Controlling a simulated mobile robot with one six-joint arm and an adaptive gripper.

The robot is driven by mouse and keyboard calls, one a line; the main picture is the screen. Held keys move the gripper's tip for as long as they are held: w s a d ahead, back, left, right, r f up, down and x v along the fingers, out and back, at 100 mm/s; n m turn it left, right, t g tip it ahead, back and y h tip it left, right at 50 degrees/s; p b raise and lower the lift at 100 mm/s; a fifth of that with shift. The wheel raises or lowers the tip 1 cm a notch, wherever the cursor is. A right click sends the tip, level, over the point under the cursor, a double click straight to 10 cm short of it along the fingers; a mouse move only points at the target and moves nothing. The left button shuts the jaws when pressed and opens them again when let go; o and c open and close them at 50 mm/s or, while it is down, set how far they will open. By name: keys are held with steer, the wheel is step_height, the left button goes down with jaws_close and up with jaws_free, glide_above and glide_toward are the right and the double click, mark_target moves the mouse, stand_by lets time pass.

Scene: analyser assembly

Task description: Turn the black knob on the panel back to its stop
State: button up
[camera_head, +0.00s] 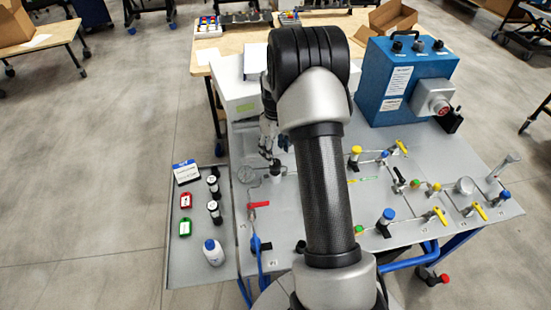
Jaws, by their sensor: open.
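The grey panel (410,232) lies flat before me and carries valves and fittings. A small dark-topped knob (276,165) on a silver base stands at its left part, next to a round clear gauge (246,174); I take this for the black knob, but it is small. My gripper (270,152) points down just above this knob, with its fingers open. Whether they touch the knob or stand around it I cannot tell. My arm covers the middle of the panel.
A blue box (382,82) stands at the back right. A white box (235,88) is behind my gripper. A red-handled valve (258,205) is in front of the knob. A left side tray (202,265) holds tags and bottles. Yellow-handled valves (441,216) stand at right.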

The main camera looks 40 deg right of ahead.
mark_target(276, 163)
step_height(276, 163, up, 6)
steer(key=shift+r, duration=0.1)
stand_by(0.6)
steer(key=s+a+r+t, duration=0.1)
steer(key=s+a+r, duration=0.3)
steer(key=a+r, duration=0.35)
steer(key=s+a+r+t, duration=0.1)
steer(key=s+a+r, duration=0.4)
steer(key=r, duration=0.4)
steer(key=s+a+r+m+t, duration=0.1)
steer(key=s+a, duration=0.5)
steer(key=s, duration=0.3)
steer(key=s+a+r+t, duration=0.1)
steer(key=s+a, duration=0.5)
steer(key=s, duration=0.3)
steer(key=shift+s+a+m+t, duration=0.15)
steer(key=shift+m+t, duration=0.15)
steer(key=shift+m, duration=0.1)
